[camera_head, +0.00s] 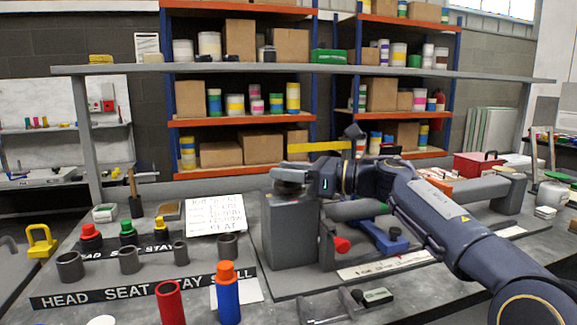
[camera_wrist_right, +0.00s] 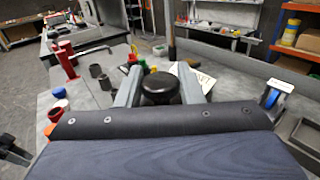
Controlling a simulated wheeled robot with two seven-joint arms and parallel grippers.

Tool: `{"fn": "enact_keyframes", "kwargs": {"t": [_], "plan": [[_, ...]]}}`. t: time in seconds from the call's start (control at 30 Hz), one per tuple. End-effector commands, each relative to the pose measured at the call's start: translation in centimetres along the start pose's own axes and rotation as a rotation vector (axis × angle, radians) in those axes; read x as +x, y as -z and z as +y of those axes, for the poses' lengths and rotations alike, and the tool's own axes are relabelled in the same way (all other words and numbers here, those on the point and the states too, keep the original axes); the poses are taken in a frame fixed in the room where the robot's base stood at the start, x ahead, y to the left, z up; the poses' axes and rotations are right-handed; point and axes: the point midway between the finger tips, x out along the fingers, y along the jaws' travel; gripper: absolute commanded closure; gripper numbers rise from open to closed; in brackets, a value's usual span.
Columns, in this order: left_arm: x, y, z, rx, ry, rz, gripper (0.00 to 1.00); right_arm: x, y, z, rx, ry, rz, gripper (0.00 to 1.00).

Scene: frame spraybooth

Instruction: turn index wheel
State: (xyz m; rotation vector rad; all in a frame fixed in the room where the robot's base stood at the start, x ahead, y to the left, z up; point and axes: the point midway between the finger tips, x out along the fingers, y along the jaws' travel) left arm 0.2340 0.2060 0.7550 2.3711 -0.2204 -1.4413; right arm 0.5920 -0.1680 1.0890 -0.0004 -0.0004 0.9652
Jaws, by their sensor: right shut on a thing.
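The index wheel, a dark round knob, sits on top of a grey upright block (camera_head: 290,230) in the head view. My right gripper (camera_head: 292,180) reaches in from the right, level with the block's top, and is shut on the wheel. In the right wrist view the dark wheel (camera_wrist_right: 160,88) lies between the two grey fingers of my gripper (camera_wrist_right: 160,85). In the head view the gripper hides most of the wheel, so its turn angle cannot be told. My left gripper is not in view.
A blue clamp (camera_head: 384,237) and a red knob (camera_head: 341,245) lie below my right arm. A grey rail (camera_head: 300,72) crosses above the bench.

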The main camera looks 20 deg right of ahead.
Motion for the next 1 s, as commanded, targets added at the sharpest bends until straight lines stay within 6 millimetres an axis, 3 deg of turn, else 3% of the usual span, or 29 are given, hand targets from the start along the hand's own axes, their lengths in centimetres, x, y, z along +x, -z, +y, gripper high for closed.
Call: {"fn": "enact_keyframes", "kwargs": {"t": [0.57, 0.6, 0.7, 1.0], "plan": [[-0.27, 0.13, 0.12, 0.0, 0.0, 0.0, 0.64, 0.04, -0.04, 0.0, 0.0, -0.029, -0.001, 0.89], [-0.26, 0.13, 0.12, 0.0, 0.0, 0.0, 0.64, 0.04, -0.04, 0.0, 0.0, -0.029, -0.001, 0.61], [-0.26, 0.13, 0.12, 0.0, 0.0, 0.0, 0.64, 0.04, -0.03, 0.0, 0.0, -0.029, -0.001, 0.48], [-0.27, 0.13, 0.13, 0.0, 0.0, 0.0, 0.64, -0.16, -0.02, -0.02, 0.0, -0.028, 0.0, 0.47]]}}
